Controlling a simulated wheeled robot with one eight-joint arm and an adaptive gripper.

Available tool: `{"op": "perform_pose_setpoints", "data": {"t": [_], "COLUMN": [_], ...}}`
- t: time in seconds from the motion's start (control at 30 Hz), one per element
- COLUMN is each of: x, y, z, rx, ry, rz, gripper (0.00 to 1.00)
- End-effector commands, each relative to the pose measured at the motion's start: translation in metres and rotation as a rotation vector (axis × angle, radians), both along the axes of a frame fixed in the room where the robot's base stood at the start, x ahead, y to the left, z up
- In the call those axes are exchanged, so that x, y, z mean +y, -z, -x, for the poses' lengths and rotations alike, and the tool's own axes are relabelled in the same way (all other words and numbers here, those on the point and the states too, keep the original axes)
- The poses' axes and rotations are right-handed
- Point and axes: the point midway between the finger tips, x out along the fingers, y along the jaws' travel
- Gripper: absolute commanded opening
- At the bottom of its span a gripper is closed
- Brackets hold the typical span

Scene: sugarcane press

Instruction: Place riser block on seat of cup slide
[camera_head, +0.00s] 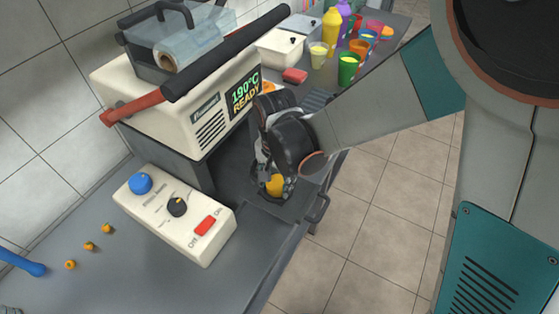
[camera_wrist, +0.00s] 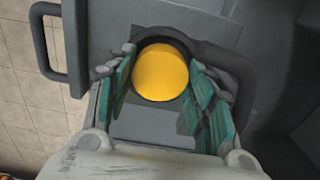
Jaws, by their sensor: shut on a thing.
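The riser block is a yellow round piece (camera_wrist: 161,72), seen from above in the wrist view. In the head view its yellow side (camera_head: 275,185) shows below my gripper (camera_head: 268,178). My gripper (camera_wrist: 158,62) is shut on the block, with teal-padded fingers on its left and right sides. The cup slide is a dark grey plate (camera_wrist: 104,25) with a bar handle at its outer edge. The dark round rim of its seat (camera_wrist: 165,38) shows around the far side of the block. The block is over or in the seat; whether it touches the bottom is hidden.
The cream press (camera_head: 190,110) with its red-ended lever stands beside my gripper. A control box (camera_head: 175,215) sits in front. The slide's handle (camera_head: 319,209) sticks out over the table edge. Cups, bottles and a white bin (camera_head: 279,47) stand at the back.

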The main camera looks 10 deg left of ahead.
Motion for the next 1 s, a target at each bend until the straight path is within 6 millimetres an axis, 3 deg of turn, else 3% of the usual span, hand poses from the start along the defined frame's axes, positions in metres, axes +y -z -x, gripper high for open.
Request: {"op": "perform_pose_setpoints", "data": {"t": [0.07,0.1,0.13,0.73,0.87,1.0], "x": [0.0,0.0,0.0,0.0,0.0,0.0], "y": [0.008,0.008,0.007,0.003,-0.009,-0.035], "z": [0.002,0.002,0.002,0.003,0.002,0.002], "rx": [0.002,0.003,0.003,0.004,0.004,0.003], "ry": [0.0,0.0,0.0,-0.001,-0.001,0.0], "rz": [-0.001,-0.001,-0.001,0.001,0.001,0.0], "gripper": [0.26,0.55,0.57,0.57,0.57,0.57]}}
